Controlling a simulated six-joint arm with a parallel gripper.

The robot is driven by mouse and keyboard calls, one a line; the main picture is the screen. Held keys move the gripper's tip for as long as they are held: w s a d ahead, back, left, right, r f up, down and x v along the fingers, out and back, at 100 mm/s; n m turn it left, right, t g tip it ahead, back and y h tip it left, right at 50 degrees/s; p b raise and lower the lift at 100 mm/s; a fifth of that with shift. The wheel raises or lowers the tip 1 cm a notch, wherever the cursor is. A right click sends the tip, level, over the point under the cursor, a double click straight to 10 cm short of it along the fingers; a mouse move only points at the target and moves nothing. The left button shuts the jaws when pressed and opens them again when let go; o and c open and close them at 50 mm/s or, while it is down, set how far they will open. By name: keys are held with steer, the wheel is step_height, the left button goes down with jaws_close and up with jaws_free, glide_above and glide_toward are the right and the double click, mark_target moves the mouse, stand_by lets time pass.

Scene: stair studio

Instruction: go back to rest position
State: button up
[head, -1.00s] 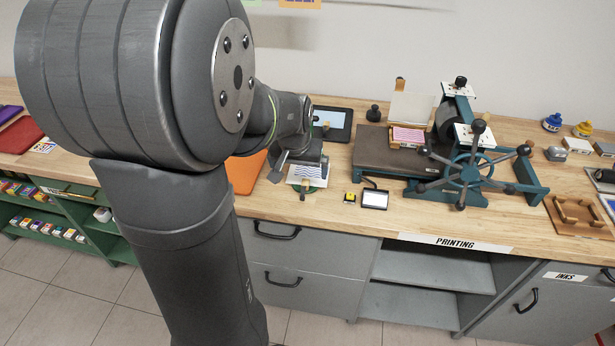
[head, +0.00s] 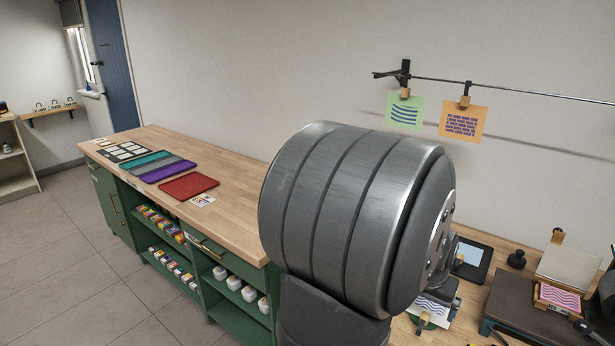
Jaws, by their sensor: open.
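My arm fills the centre and lower middle of the head view. Its big grey joint hides most of what lies behind it. My gripper (head: 438,297) shows only in part, past the right side of that joint, low over the wooden printing bench. It is open. A white card with blue wavy lines (head: 431,312) is just below it. I cannot tell whether they touch. No object shows between the jaws, though the fingertips are mostly hidden.
A green cabinet (head: 200,280) bears coloured trays (head: 188,187). Prints (head: 463,122) hang from a rail. Floor at left is clear.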

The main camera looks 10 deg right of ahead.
mark_target(425, 314)
steer(key=shift+w+d+f, duration=0.45)
steer(key=shift+f, duration=0.2)
steer(key=shift+w+d+f, duration=0.45)
steer(key=shift+f, duration=0.2)
steer(key=shift+w+d+f, duration=0.45)
steer(key=shift+f, duration=0.2)
steer(key=s+a+r, duration=0.4)
steer(key=r, duration=0.2)
steer(key=w+d+f, duration=0.1)
steer(key=f, duration=0.2)
steer(key=w+d+f, duration=0.2)
steer(key=f, duration=0.1)
steer(key=w+d+f, duration=0.2)
steer(key=f, duration=0.1)
steer(key=shift+w+d+f, duration=0.2)
steer(key=shift+f, duration=0.1)
steer(key=shift+w+d+r, duration=0.1)
steer(key=shift+r, duration=0.8)
steer(key=shift+r, duration=0.1)
